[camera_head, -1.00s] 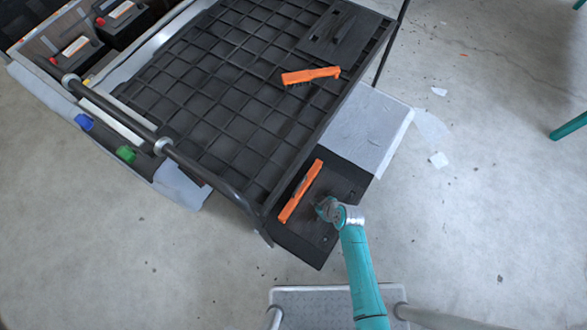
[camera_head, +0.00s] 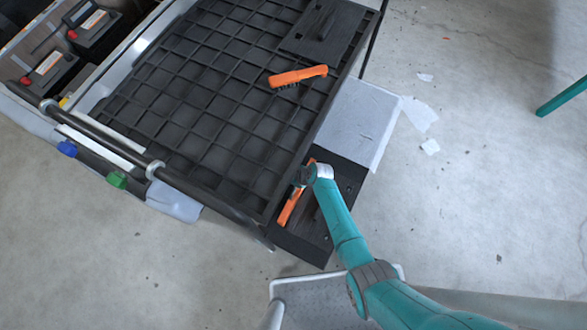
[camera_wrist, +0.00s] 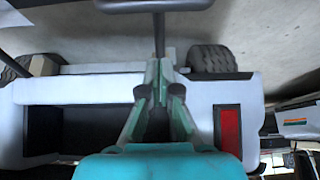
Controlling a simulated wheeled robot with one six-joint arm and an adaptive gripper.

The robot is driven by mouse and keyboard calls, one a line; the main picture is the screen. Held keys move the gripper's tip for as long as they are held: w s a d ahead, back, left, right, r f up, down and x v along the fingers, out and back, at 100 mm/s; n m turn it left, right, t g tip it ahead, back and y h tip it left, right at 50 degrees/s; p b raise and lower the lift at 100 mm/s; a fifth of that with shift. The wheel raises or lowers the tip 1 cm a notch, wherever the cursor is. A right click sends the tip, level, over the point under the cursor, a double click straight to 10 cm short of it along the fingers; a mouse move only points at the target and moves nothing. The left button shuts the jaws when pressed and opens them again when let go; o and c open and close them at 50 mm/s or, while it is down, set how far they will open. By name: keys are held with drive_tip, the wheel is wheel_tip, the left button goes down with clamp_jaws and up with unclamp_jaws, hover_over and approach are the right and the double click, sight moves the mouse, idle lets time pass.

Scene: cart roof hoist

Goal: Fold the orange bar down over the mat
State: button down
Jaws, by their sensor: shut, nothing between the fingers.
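An orange bar (camera_head: 289,209) lies along a black plate at the near right end of the cart; my arm hides part of it. A second orange piece (camera_head: 298,76), with dark bristles under it like a brush, lies on the black gridded mat (camera_head: 215,85). I cannot tell from the picture which piece folds. In the head view my gripper (camera_head: 300,176) is over or beside the bar's far end; contact is unclear. In the wrist view my gripper (camera_wrist: 159,85) is shut and empty, pointing at the cart's white end. No orange bar shows there.
A dark rail (camera_head: 110,143) runs along the cart's left edge. Batteries (camera_head: 93,25) sit at the upper left. A grey-white panel (camera_head: 358,125) lies right of the mat. The wrist view shows wheels (camera_wrist: 213,60) and a red panel (camera_wrist: 229,130). Floor at right is mostly clear.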

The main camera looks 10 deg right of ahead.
drive_tip(key=shift+s+d+f, duration=0.2)
drive_tip(key=shift+d+f, duration=0.1)
drive_tip(key=shift+f, duration=0.35)
drive_tip(key=shift+s+d+f, duration=0.2)
drive_tip(key=shift+d+f, duration=0.05)
drive_tip(key=shift+f, duration=0.4)
drive_tip(key=shift+s+d+f, duration=0.2)
drive_tip(key=shift+d+f, duration=0.1)
drive_tip(key=shift+f, duration=0.35)
drive_tip(key=shift+s+d, duration=0.1)
